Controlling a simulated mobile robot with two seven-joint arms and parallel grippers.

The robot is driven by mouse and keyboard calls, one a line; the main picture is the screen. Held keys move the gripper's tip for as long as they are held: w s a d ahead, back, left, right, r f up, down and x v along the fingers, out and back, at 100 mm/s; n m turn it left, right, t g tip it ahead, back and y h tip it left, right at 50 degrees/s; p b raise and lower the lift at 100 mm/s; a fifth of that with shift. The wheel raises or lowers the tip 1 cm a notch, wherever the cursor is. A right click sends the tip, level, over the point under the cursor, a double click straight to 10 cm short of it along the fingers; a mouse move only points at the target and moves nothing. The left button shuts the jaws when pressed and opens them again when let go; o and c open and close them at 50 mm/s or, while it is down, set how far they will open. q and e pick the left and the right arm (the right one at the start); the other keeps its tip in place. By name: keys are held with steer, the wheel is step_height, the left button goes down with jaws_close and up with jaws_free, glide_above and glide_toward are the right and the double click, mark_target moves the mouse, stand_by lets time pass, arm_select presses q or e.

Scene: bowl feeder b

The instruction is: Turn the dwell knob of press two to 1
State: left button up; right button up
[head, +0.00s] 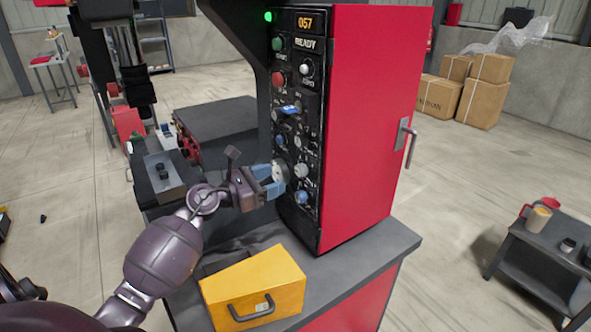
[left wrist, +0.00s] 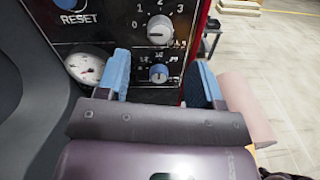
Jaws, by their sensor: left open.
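The press (head: 362,130) is a red cabinet with a black control panel (head: 313,95) on its left face. Low on the panel are a grey knob (head: 301,170) and a smaller blue knob (head: 301,197). In the left wrist view the grey knob (left wrist: 160,28) has a number scale with 1, 2 and 3 around it. The blue knob (left wrist: 158,73) is below it, between the fingers in the picture. No dwell label is readable. My left gripper (head: 272,181) is open and empty, with blue fingertips close to the lower panel; contact cannot be told. My right gripper is not seen.
A round white gauge (left wrist: 85,68) sits beside the knobs. A yellow box (head: 253,287) with a black handle stands on the grey bench (head: 345,262) below my left arm. The cabinet's door handle (head: 408,142) sticks out on the right. A small table (head: 550,245) is at far right.

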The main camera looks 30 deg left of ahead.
mark_target(297, 171)
arm_select(q)
steer(key=p+x, duration=0.1)
steer(key=x, duration=0.6)
steer(key=c, duration=0.9)
